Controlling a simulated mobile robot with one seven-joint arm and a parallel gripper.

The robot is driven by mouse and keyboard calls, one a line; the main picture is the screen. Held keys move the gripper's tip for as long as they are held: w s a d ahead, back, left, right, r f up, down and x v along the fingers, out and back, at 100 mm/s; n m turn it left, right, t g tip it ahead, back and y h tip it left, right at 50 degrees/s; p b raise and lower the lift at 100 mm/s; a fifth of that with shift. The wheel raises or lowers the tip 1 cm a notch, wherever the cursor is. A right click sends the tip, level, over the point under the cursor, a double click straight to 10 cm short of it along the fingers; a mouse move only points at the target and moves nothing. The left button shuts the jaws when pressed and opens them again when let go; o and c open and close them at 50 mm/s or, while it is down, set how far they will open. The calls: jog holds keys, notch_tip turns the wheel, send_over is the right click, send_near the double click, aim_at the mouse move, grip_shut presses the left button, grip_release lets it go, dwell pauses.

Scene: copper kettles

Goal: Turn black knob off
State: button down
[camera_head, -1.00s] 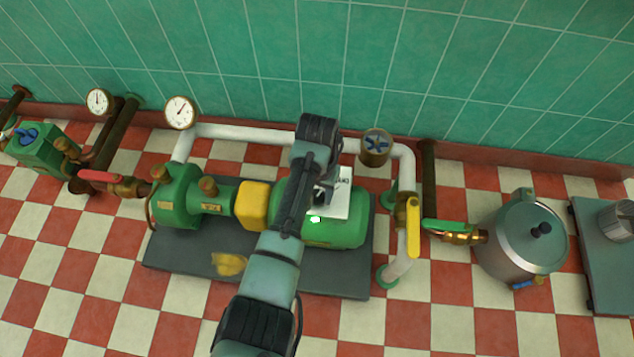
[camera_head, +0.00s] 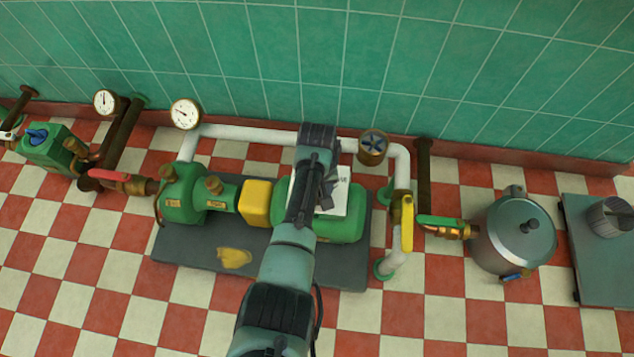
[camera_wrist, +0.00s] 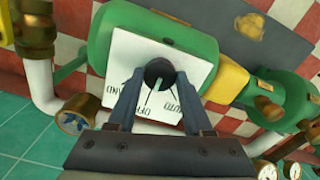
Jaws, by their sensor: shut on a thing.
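The black knob (camera_wrist: 158,74) sits on a white plate (camera_wrist: 128,55) marked HAND, OFF and AUTO, in the wrist view. My gripper (camera_wrist: 158,88) is shut on the knob, one finger on each side. A pale pointer line on the knob runs toward the OFF mark. The plate is fixed to the green motor of the pump (camera_head: 345,226). In the head view the plate (camera_head: 338,198) shows partly behind my arm, and the knob is hidden there.
A yellow lever (camera_head: 407,222) and a green lever (camera_head: 440,221) stand to the right, beside a metal kettle (camera_head: 513,235). A gauge (camera_head: 186,114) stands at the left.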

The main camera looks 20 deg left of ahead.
dwell(0.3)
jog(key=shift+c, duration=1.5)
grip_release()
jog(key=shift+r, duration=0.1)
notch_tip(320, 180, up, 13)
jog(key=p, duration=0.7)
jog(key=shift+p, duration=0.35)
